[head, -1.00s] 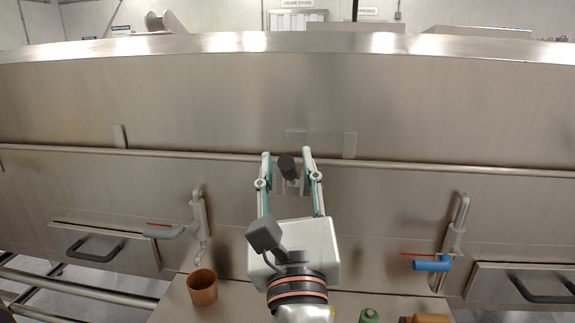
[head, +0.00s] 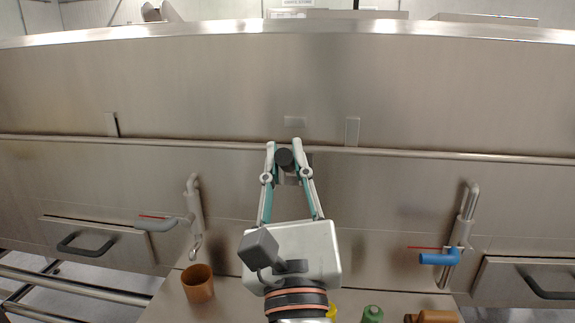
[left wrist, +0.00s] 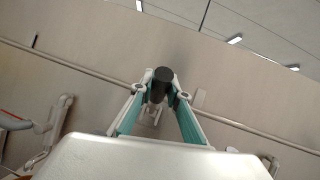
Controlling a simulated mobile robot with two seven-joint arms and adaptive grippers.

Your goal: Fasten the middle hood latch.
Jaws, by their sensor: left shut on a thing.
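The middle hood latch has a dark cylindrical handle (head: 285,160) with grey metal behind it, set on the steel front just under the long horizontal rail. My left gripper (head: 284,142) is shut on this handle, one finger on each side of it. In the left wrist view the dark handle (left wrist: 162,80) stands between the fingertips, with the pale latch base (left wrist: 150,113) partly visible below. The joint between latch and hood is partly hidden by the fingers. My right gripper is not in view.
A grey-handled valve (head: 158,224) is to the left and a blue-handled valve (head: 440,258) to the right. Dark-handled drawers (head: 95,245) flank them. A brown cup (head: 199,284) and a green bottle (head: 372,315) stand on the ledge below. The front beside the gripper is clear.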

